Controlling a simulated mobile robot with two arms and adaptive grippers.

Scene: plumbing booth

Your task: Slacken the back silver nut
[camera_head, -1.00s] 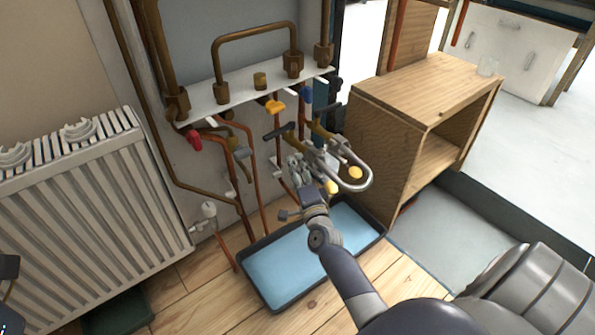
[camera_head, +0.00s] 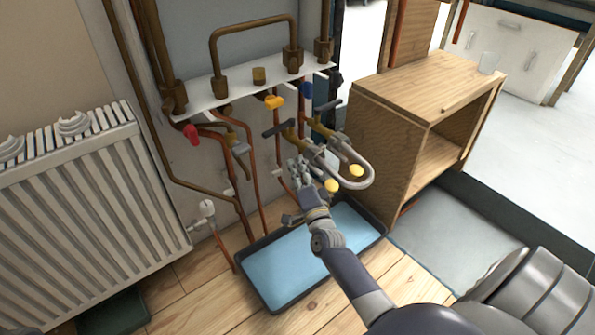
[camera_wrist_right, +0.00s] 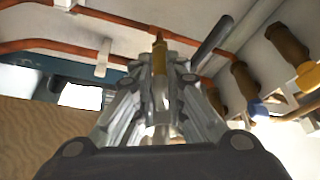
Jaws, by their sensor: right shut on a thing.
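A silver U-shaped hose (camera_head: 367,172) joins two brass valves with dark lever handles below the white rail. A silver nut (camera_head: 335,143) shows at the right valve. My right gripper (camera_head: 300,172) comes up from below beside the left valve (camera_head: 290,131). In the right wrist view its fingers (camera_wrist_right: 163,75) are closed around a brass fitting (camera_wrist_right: 159,62) with a silver nut (camera_wrist_right: 165,128) at its near end. The fingers hide most of this nut. The dark lever (camera_wrist_right: 213,37) stands just right of the fingers. My left gripper is out of view.
A blue tray (camera_head: 252,286) lies on the floor under the pipes. A wooden cabinet (camera_head: 370,130) stands close on the right and a white radiator (camera_head: 75,215) on the left. Yellow (camera_head: 274,102), blue (camera_head: 306,91) and red (camera_head: 191,134) valve handles are near the rail.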

